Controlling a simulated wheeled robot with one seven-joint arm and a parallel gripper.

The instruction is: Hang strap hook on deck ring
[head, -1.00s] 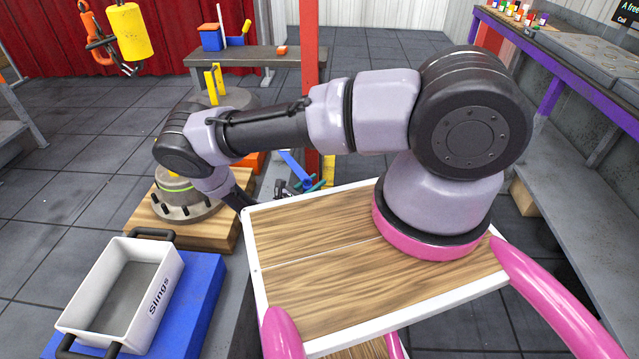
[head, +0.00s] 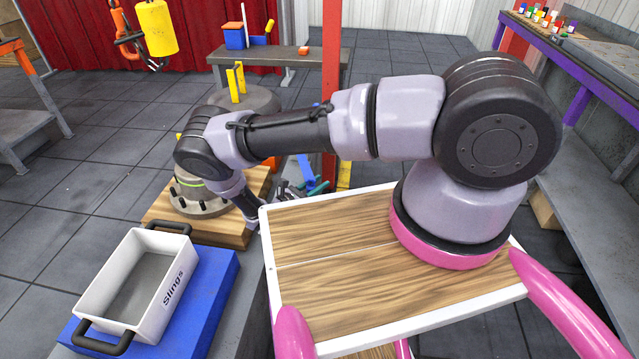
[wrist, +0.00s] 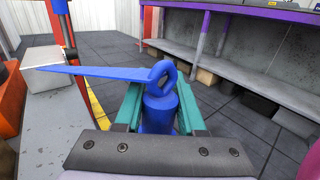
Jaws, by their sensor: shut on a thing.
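My gripper (wrist: 158,108) has teal fingers shut on the blue strap hook (wrist: 157,112). In the wrist view its thick round body stands between the fingers, with a loop above it and a long flat tapering arm reaching left. In the head view the teal fingers (head: 318,187) and a bit of blue show just beyond the wooden deck's far edge, partly hidden by my arm and the deck. I cannot make out a deck ring in either view.
A white crate marked Slings (head: 112,312) stands on a blue block (head: 208,300) at left. A wooden board (head: 232,238) carries a grey round fixture (head: 200,205). A red post (head: 332,75) rises behind the gripper. A long bench (head: 590,160) lines the right wall.

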